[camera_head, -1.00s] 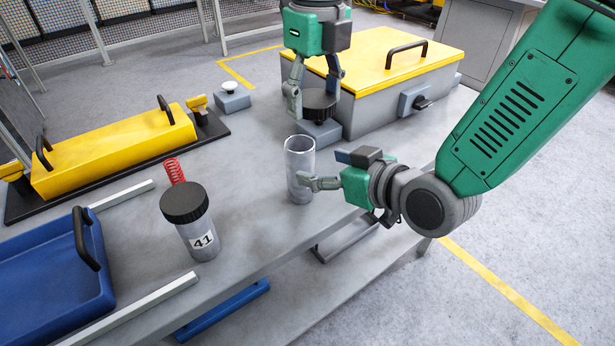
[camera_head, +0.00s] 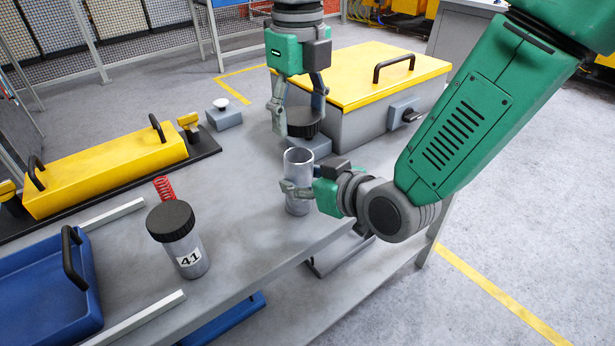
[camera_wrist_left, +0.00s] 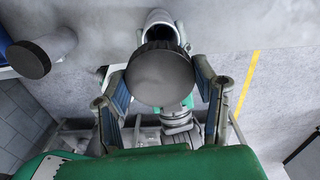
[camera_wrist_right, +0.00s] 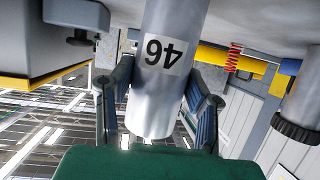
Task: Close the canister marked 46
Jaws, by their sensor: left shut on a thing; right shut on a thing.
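The open grey canister (camera_head: 298,166) stands upright near the table's front edge, its open rim facing up. Its label 46 (camera_wrist_right: 162,55) shows upside down in the right wrist view. My right gripper (camera_head: 298,190) is shut on the canister's side. My left gripper (camera_head: 299,106) is shut on a round black lid (camera_head: 303,123), held above and slightly behind the canister, apart from it. In the left wrist view the lid (camera_wrist_left: 160,76) sits between the fingers, with the canister's mouth (camera_wrist_left: 162,22) partly hidden beyond it.
A closed canister marked 41 (camera_head: 180,243) stands to the left, with a red spring (camera_head: 164,188) behind it. A grey box with a yellow lid (camera_head: 365,75) stands behind my left gripper. A blue tray (camera_head: 40,290) is at the far left.

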